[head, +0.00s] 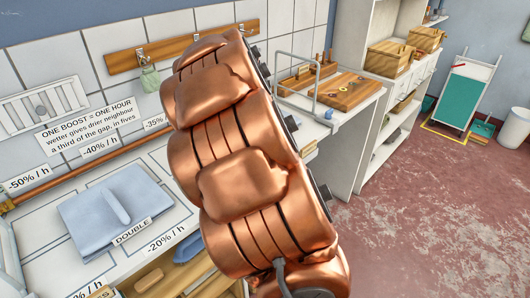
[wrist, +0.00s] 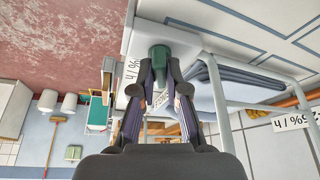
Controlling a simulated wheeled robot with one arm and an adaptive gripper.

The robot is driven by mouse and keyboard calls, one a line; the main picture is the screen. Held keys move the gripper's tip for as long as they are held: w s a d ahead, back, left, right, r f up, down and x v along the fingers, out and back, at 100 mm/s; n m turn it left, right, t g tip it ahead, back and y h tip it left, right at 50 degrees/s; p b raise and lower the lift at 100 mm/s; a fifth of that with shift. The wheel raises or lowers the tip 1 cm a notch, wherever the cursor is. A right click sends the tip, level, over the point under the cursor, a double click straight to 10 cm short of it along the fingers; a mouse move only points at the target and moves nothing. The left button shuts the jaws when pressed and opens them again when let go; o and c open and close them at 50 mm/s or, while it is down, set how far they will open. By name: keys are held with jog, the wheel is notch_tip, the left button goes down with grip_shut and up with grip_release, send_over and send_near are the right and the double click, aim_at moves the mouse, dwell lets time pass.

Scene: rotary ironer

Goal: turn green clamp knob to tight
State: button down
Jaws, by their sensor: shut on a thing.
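The green clamp knob (wrist: 160,51) shows in the wrist view, at the edge of a white surface near the top middle. My gripper (wrist: 159,68) has its two dark fingertips on either side of the knob and is shut on it. The knob's end between the fingertips is partly hidden by them. I cannot read the knob's turn position or a tight mark. In the head view my copper-coloured arm fills the middle and hides the gripper and the knob.
A folded blue cloth (head: 114,214) lies on the white worktop at left, by a "DOUBLE" label. A grey metal frame (head: 291,84) and a wooden board (head: 347,91) stand behind my arm. White shelves (head: 377,152) stand at right. The red floor (head: 440,220) at right is clear.

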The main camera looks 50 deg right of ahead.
jog(key=shift+m+g, duration=0.8)
jog(key=shift+m, duration=1.4)
jog(key=shift+w, duration=0.1)
jog(key=c, duration=1.2)
grip_release()
jog(key=shift+r, duration=0.1)
jog(key=v, duration=1.1)
jog(key=shift+a+r, duration=0.3)
jog(key=shift+a, duration=0.05)
